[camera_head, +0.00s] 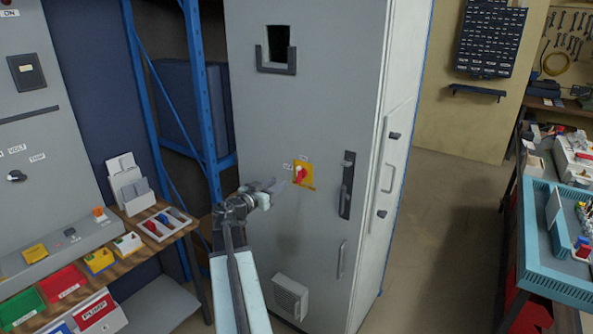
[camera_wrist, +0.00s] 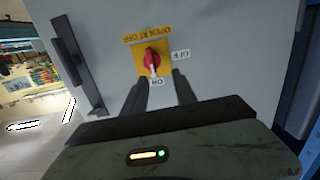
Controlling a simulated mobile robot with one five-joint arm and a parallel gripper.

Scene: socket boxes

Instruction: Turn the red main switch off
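The red main switch (camera_head: 301,174) is a red rotary knob on a yellow plate, on the front of a tall grey cabinet (camera_head: 320,120). In the wrist view the red knob (camera_wrist: 151,58) shows a white pointer directed at a small label that reads ON upside down. Other labels sit beside and above the yellow plate. My gripper (camera_head: 282,187) is just left of the switch in the head view. In the wrist view my gripper (camera_wrist: 160,80) has its two dark fingers apart, with the knob in front of the gap. Nothing is seen between the fingers.
A dark door handle (camera_head: 347,185) is right of the switch, and a vent box (camera_head: 291,297) is low on the cabinet. A wooden bench (camera_head: 150,248) with coloured bins stands left. A blue tray (camera_head: 555,283) is on a bench at right. The floor between is clear.

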